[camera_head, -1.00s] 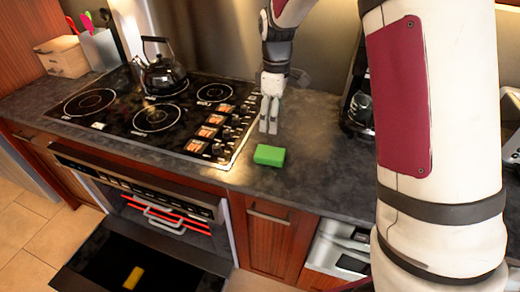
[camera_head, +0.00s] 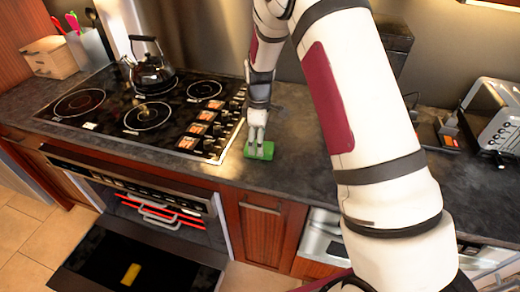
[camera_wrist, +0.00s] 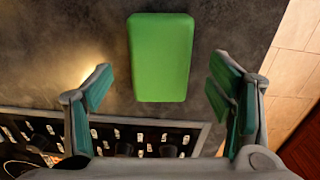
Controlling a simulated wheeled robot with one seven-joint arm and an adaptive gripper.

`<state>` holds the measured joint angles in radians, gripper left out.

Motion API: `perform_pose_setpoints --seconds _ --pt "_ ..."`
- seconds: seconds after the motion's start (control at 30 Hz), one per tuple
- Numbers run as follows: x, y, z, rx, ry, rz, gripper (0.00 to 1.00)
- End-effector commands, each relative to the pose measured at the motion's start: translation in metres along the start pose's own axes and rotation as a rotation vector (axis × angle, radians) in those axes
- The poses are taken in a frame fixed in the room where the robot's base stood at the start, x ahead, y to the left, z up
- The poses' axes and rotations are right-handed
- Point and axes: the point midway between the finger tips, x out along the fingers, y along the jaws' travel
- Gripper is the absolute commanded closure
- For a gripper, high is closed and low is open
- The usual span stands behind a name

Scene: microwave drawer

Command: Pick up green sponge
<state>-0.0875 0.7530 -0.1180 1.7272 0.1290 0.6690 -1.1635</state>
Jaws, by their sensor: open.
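The green sponge (camera_head: 260,151) lies flat on the dark stone counter just right of the cooktop. My gripper (camera_head: 257,140) points down at it from above and partly covers its back edge in the head view. In the wrist view the sponge (camera_wrist: 160,57) is a bright green block at the top middle. The open fingers of my gripper (camera_wrist: 160,88) stand left and right of the line of the sponge, with a gap on each side. Neither finger touches it there. How high the fingertips are above the counter is hard to tell.
The black cooktop (camera_head: 150,108) with a kettle (camera_head: 152,70) is to the left. A toaster (camera_head: 497,118) stands on the counter (camera_head: 215,171) at the right. The oven door (camera_head: 130,268) below hangs open. The counter around the sponge is mostly clear.

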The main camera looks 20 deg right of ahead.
Motion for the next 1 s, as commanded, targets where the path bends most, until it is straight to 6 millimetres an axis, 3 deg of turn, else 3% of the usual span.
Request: perform_pose_setpoints --seconds 0.2,0.53,0.7,1.0 --pt "0.026 -0.001 0.001 0.000 0.000 -0.001 0.25" --pt "0.033 0.000 0.000 -0.001 0.001 0.000 0.25" --pt "0.033 0.000 0.000 0.000 0.001 0.000 0.64" --pt "0.033 0.000 0.000 0.000 0.001 0.000 0.67"
